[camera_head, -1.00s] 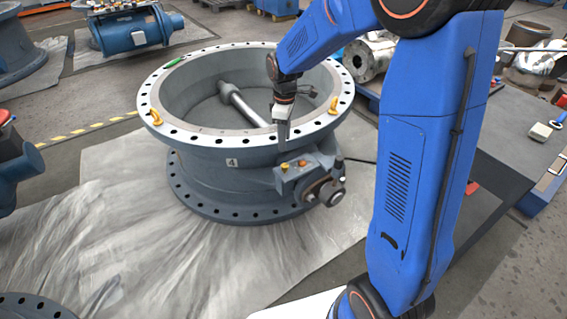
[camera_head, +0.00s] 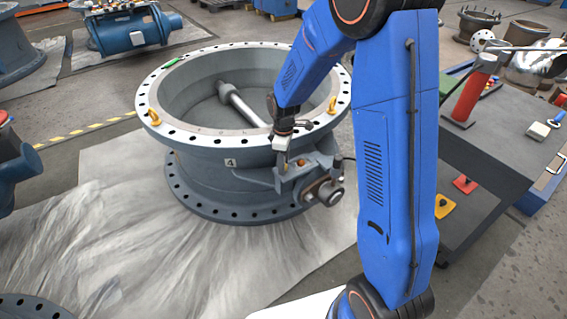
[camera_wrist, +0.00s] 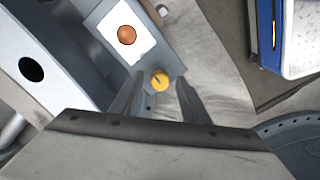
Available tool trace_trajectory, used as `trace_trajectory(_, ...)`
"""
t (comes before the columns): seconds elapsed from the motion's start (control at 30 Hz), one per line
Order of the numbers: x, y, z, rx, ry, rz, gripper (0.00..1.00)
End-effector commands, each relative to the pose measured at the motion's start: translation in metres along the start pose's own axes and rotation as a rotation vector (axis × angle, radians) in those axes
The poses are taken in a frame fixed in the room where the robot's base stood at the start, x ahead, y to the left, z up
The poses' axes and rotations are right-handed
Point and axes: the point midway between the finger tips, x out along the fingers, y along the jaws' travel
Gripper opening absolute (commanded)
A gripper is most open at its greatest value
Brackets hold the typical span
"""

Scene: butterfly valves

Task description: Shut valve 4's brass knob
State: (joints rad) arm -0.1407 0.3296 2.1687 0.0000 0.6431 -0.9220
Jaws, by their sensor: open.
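Valve 4 (camera_head: 200,150) is a large grey ring-shaped butterfly valve with a "4" plate on its side. Its brass knob (camera_wrist: 160,79) is small, round and yellow with a dark line on top. It sits on the valve's grey side box, and a copper-coloured knob (camera_wrist: 126,35) on a white plate is close to it. My gripper (camera_wrist: 160,82) is open, with one finger to each side of the brass knob in the wrist view. I cannot tell whether the fingertips reach down around it. In the head view my gripper (camera_head: 284,158) hangs just over the box and partly hides the brass knob.
The valve's flange (camera_head: 215,138) with yellow lifting eyes stands right behind my gripper. A round actuator end (camera_head: 327,192) sticks out at the box's lower right. A dark table (camera_head: 480,165) with tools is at the right. The sheet in front of the valve is clear.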

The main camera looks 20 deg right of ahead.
Motion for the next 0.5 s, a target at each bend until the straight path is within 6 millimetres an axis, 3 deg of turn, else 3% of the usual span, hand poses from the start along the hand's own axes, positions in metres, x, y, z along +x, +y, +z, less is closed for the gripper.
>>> trace_trajectory(0.13, -0.0001, 0.0000, 0.0000, 0.000, 0.000, 0.000, 0.42)
trace_trajectory(0.3, -0.0001, 0.0000, 0.0000, 0.000, 0.000, 0.000, 0.04)
trace_trajectory(0.33, -0.0001, 0.0000, 0.0000, 0.000, 0.000, 0.000, 0.01)
trace_trajectory(0.5, -0.0002, 0.0000, 0.0000, 0.004, 0.000, 0.000, 0.01)
